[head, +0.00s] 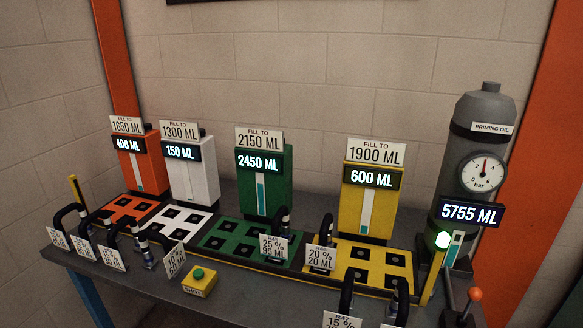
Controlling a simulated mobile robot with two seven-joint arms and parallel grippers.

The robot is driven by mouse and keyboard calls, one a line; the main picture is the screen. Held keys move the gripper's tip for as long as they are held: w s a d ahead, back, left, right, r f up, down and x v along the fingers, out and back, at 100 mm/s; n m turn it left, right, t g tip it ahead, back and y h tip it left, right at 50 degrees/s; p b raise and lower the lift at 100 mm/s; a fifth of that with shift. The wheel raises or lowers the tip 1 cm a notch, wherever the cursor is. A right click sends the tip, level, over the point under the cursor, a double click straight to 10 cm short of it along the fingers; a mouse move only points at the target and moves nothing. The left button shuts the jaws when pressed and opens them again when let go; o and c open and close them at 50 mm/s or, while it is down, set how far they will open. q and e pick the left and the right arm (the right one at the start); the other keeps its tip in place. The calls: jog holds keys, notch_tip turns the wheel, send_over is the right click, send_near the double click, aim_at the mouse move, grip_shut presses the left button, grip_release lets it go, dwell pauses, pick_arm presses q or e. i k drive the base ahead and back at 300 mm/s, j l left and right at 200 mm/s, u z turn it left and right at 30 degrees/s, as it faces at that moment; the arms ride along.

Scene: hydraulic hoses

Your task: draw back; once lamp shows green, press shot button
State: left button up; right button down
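The lamp (443,240) glows green on top of a yellow post in front of the grey priming oil cylinder (478,110). The shot button (198,273) is a green cap on a yellow box (200,284) labelled SHOT, at the front of the bench left of centre. Nothing touches the button. The cylinder's display (470,212) reads 5755 ML, and its round gauge is in bar. Neither of my grippers is in view.
Orange (148,172), white (193,185), green (264,200) and yellow (367,212) tanks stand behind coloured socket plates. Several black hoses with volume tags line the bench (240,310) front. An orange-knobbed lever (474,294) stands at the right front.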

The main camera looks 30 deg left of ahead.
aim_at(198, 273)
jog(key=u, duration=1.65)
jog(key=j+z, duration=0.15)
jog(key=z, duration=0.25)
jog(key=i+j+z, duration=0.1)
jog(key=j+z, duration=0.15)
jog(key=z, duration=0.15)
jog(key=j+z, duration=0.35)
jog(key=j, duration=0.7)
jog(key=k+j, duration=0.1)
jog(key=j, duration=0.75)
